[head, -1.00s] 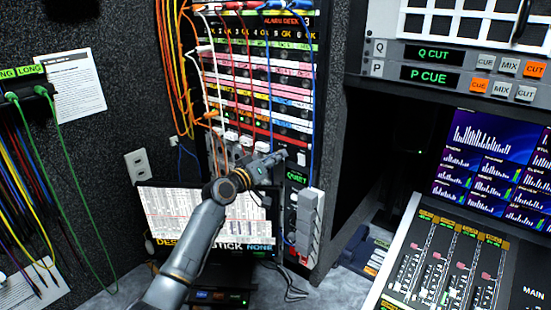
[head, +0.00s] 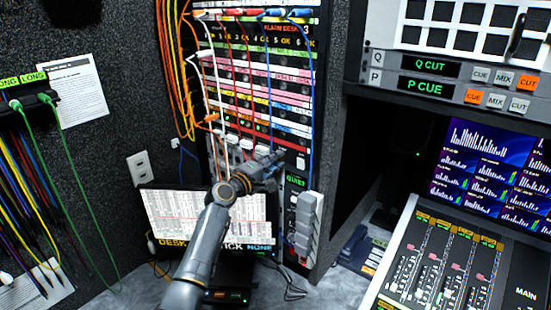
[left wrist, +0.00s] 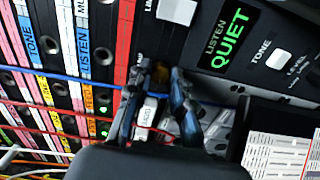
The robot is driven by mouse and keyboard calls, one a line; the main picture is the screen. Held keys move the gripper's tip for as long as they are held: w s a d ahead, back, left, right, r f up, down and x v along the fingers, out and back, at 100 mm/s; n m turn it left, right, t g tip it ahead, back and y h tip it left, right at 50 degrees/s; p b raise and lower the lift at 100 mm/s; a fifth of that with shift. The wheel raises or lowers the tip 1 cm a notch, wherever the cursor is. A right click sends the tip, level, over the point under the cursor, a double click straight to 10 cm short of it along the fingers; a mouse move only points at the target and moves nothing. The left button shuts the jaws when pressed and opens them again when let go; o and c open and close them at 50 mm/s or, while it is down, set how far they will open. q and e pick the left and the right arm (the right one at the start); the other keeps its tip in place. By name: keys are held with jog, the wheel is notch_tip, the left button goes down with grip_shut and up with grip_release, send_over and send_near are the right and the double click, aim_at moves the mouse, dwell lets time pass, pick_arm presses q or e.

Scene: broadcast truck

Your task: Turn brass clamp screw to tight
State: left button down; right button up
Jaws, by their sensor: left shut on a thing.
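My left gripper (head: 272,166) reaches in from below to the lower part of the patch rack (head: 296,182) in the head view. In the head view the hand hides the screw. My right gripper is not in view.
Blue, red and white patch cords (head: 270,90) hang close around the hand. A green QUIET display panel (left wrist: 230,38) is beside it. A lit monitor (head: 180,222) stands below. The mixing desk (head: 440,265) is at the right.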

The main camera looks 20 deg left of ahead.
pick_arm(q)
jog(key=shift+f+n+p, duration=0.1)
jog(key=shift+n+p, duration=3.2)
jog(key=shift+n, duration=4.4)
jog(key=c, duration=1.2)
grip_release()
jog(key=shift+o, duration=0.2)
jog(key=shift+a, duration=0.1)
